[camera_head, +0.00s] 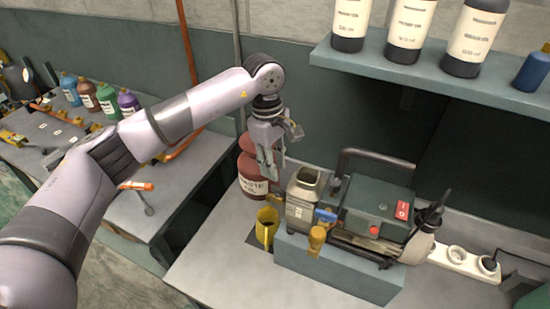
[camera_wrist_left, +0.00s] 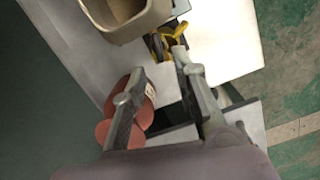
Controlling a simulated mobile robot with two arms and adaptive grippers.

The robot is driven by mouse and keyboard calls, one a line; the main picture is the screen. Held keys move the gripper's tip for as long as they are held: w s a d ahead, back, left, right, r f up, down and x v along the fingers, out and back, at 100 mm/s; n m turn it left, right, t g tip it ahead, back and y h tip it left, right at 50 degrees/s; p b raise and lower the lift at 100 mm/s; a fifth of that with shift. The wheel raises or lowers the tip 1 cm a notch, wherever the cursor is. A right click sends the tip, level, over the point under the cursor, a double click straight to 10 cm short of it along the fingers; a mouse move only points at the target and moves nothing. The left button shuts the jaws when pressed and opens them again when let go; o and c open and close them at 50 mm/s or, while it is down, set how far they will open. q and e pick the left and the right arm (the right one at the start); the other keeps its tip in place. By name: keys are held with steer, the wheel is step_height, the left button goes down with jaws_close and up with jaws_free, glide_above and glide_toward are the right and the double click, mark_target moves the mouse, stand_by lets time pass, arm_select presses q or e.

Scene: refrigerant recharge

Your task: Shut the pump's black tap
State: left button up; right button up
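The pump (camera_head: 378,208) is a dark green-grey unit with a black carrying handle and a red button. It stands on a blue-grey block (camera_head: 335,275) on the bench. Small fittings sit at its left end, among them a blue one (camera_head: 326,215) and an amber one (camera_head: 317,238). I cannot clearly pick out the black tap or its position. My left gripper (camera_head: 271,172) points down, left of the pump and above the bench, near the red waste bottle. In the left wrist view its fingers (camera_wrist_left: 160,64) are apart with nothing between them. My right gripper is not in view.
A shelf (camera_head: 400,72) with bottles overhangs behind. A power strip (camera_head: 465,262) lies to the right. A side bench (camera_head: 180,170) stands left.

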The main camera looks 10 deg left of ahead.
mark_target(278, 189)
arm_select(q)
steer(key=f, duration=0.1)
steer(key=f+b, duration=0.1)
steer(key=f, duration=0.2)
steer(key=shift+d+f, duration=0.1)
steer(key=shift+d, duration=0.15)
step_height(278, 189, down, 3)
steer(key=b, duration=0.3)
steer(key=shift+d+f+b, duration=0.1)
steer(key=shift+d+b, duration=0.05)
steer(key=shift+b, duration=0.15)
steer(key=shift+b, duration=0.35)
steer(key=shift+c, duration=0.3)
jaws_close()
